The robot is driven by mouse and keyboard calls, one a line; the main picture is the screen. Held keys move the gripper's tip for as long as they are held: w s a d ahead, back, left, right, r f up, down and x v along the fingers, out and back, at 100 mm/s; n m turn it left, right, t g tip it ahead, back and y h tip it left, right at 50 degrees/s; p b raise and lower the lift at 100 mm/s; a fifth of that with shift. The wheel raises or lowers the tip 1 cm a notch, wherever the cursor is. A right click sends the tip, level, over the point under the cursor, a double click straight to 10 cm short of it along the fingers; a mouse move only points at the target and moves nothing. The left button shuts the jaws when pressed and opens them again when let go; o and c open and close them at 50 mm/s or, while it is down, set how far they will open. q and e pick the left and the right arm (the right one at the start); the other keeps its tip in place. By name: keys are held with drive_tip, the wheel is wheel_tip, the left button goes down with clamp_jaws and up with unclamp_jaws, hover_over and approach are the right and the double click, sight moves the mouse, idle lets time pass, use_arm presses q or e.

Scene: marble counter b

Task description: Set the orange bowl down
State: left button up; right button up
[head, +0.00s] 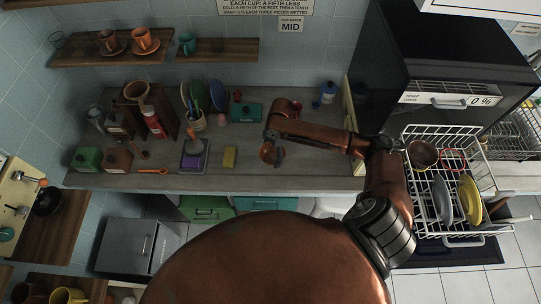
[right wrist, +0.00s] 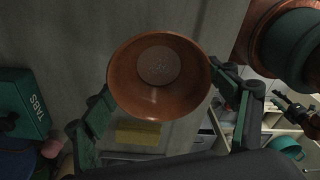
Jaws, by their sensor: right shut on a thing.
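The orange bowl (right wrist: 158,85) shows large in the right wrist view, its open mouth toward the camera. In the head view a small part of the bowl (head: 267,153) shows at the end of my right arm, over the front half of the grey counter (head: 320,165). My right gripper (head: 277,155) is shut on the bowl, with one dark green finger on each side of its rim in the wrist view. Whether the bowl's base touches the counter cannot be told.
A yellow sponge (head: 229,157) lies just left of the bowl. A grey-purple holder (head: 194,155) stands farther left. A teal tabs box (head: 245,112) is behind. The white dish rack (head: 435,205) with plates stands right. The counter right of the bowl looks clear.

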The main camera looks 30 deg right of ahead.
sight(271, 155)
drive_tip(key=shift+w+f, duration=0.85)
drive_tip(key=shift+f, duration=0.15)
drive_tip(key=shift+d+f, duration=0.1)
drive_tip(key=shift+f, duration=1.45)
drive_tip(key=o, duration=1.3)
drive_tip(key=shift+f, duration=0.1)
drive_tip(key=r, duration=0.4)
drive_tip(key=d+r, duration=0.1)
drive_tip(key=r, duration=0.7)
drive_tip(key=shift+s+d+r, duration=0.1)
drive_tip(key=shift+s+d, duration=0.05)
drive_tip(key=shift+d, duration=0.05)
